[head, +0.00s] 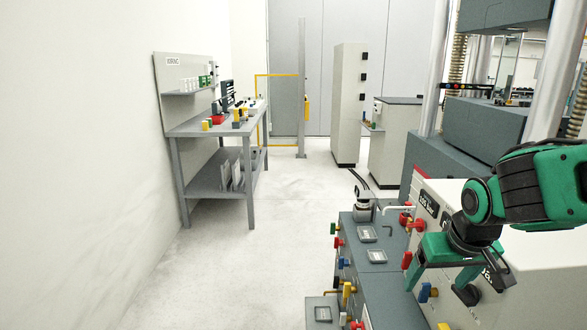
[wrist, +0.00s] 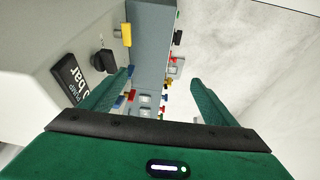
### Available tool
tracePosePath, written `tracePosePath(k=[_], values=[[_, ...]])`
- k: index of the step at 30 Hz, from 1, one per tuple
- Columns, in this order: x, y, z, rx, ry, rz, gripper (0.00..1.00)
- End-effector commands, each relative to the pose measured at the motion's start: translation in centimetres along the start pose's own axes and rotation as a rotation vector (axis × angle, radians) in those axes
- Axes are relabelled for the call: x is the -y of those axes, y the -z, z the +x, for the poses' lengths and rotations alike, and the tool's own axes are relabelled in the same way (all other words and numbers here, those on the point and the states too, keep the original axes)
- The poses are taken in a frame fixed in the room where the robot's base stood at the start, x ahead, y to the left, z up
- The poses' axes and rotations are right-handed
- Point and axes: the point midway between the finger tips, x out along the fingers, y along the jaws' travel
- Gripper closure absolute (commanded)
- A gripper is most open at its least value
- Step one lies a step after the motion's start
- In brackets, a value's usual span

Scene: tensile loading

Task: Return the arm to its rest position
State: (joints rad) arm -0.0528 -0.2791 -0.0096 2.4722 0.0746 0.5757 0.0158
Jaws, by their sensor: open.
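My green gripper (head: 460,284) hangs at the lower right of the head view, in front of the white panel of the testing machine (head: 432,212). Its two fingers are spread wide with nothing between them. The wrist view also shows my gripper (wrist: 160,88) open and empty, one finger at each side. My green and black arm (head: 540,185) reaches in from the right edge, bent, with the gripper pointing down. Whether a finger touches the panel cannot be told.
A grey bench (head: 372,285) with colored valve handles stands left of my gripper. A yellow handle (wrist: 126,35) and a black knob (wrist: 103,62) show near the panel. A grey workbench (head: 215,128) stands along the left wall. The floor (head: 285,210) between is clear.

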Motion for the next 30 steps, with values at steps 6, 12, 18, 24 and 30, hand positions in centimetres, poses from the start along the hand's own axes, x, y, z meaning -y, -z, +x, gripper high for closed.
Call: tracePosePath(k=[6,12,18,24,30], values=[[-2.1,-4.1,-3.0,0.015,0.019,0.054,0.19],[-8.9,-12.0,-4.5,0.215,-0.046,0.320,0.19],[-11.1,-17.6,-6.0,0.347,-0.053,0.497,0.19],[-11.3,-18.6,-6.4,0.373,-0.052,0.530,0.19],[-11.2,-18.5,-6.4,0.371,-0.052,0.528,0.19]])
